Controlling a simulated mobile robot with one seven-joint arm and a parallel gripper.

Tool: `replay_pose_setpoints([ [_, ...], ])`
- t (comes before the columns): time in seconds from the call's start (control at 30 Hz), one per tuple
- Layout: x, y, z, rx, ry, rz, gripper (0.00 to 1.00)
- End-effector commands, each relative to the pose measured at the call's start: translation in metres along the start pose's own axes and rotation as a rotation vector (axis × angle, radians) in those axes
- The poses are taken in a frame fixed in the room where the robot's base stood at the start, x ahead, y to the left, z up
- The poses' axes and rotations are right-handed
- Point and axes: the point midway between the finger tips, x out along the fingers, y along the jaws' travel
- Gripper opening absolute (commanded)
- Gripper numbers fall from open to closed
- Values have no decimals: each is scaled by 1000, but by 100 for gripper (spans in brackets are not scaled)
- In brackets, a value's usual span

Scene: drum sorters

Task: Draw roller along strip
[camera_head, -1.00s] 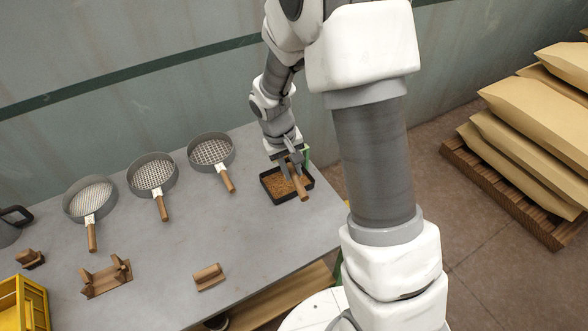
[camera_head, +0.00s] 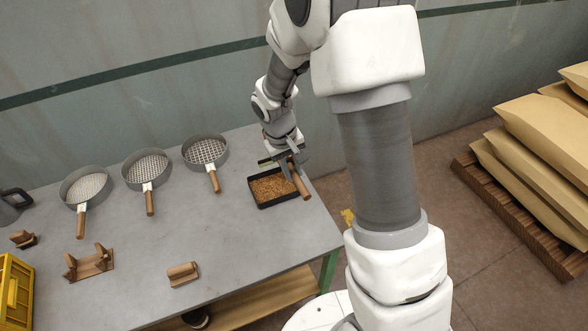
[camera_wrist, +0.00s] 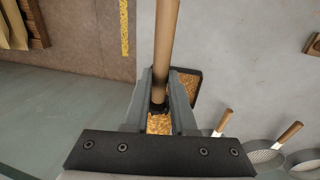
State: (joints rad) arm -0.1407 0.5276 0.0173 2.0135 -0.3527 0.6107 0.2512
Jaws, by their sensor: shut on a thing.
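My gripper (camera_head: 288,165) is over the right back part of a black tray, at the right end of the table. It is shut on a wooden-handled tool; the brown handle (camera_head: 300,185) points toward the front. In the wrist view the handle (camera_wrist: 167,40) runs between both fingers (camera_wrist: 168,100), with a dark collar near its end. A dark and green bar (camera_head: 268,160) shows just left of the gripper; I cannot tell whether it belongs to the tool. The tray (camera_head: 263,206) holds golden-brown grains. No roller head or strip can be made out clearly.
Three round sieves with wooden handles, left (camera_head: 84,186), middle (camera_head: 146,169) and right (camera_head: 205,151), lie along the table's back. Wooden stands (camera_head: 90,263) and (camera_head: 183,274) are nearer. A yellow crate (camera_head: 14,290) is at left. The middle of the table (camera_head: 190,225) is clear.

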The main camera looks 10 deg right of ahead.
Motion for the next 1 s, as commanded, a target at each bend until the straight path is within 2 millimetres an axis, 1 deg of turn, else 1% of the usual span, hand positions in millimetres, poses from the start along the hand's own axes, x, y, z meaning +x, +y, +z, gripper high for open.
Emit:
replay_pose_setpoints([
  [0.17,6,-2,0,-2,1,0,0],
  [0.27,13,-3,0,-1,0,0,0],
  [0.6,48,-9,1,-2,-1,0,0],
  [0.7,56,-11,0,-1,1,0,0],
  [0.83,61,-12,0,0,2,0,0],
  [1.0,60,-12,0,0,2,0,0],
])
